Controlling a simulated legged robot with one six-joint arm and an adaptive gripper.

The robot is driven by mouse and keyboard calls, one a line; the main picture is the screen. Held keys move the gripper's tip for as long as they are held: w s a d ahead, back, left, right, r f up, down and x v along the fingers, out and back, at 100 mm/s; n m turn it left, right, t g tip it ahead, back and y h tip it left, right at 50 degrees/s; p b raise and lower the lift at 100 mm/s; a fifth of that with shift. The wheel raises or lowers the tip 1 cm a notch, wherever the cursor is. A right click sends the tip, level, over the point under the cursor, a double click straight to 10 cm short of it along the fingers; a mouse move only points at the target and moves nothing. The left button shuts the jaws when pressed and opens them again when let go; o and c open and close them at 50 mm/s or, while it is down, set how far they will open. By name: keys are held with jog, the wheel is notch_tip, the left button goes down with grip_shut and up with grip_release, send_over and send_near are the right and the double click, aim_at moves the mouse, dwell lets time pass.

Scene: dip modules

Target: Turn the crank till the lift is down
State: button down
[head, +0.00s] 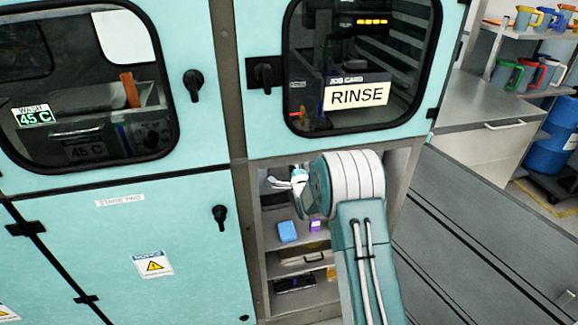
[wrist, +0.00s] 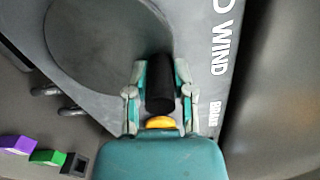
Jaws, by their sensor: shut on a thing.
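In the wrist view, my gripper (wrist: 159,78) has its two fingers on either side of a black cylindrical crank handle (wrist: 159,88) and is shut on it. The handle stands over a large dark grey round disc (wrist: 100,45) on a grey panel. White lettering reading WIND (wrist: 225,50) and smaller, partly unclear lettering are beside it. In the head view, my gripper (head: 277,183) reaches into an open bay under the right window, partly hidden by my arm. The crank cannot be made out there. I cannot identify the lift; only dark machinery (head: 335,45) shows behind the right window.
The open bay's shelf holds a blue box (head: 287,232) and a small purple item (head: 315,225). A sign reading RINSE (head: 357,95) shows in the right window. The left window carries a WASH 45 C label (head: 33,116). Cabinet walls and handles surround the bay closely.

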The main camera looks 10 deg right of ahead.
jog(key=shift+d+f+m, duration=0.25)
jog(key=shift+f+m, duration=0.05)
jog(key=shift+m, duration=0.4)
jog(key=shift+s+f, duration=0.1)
jog(key=shift+c, duration=2.4)
grip_release()
jog(key=shift+s, duration=0.35)
jog(key=s, duration=1.1)
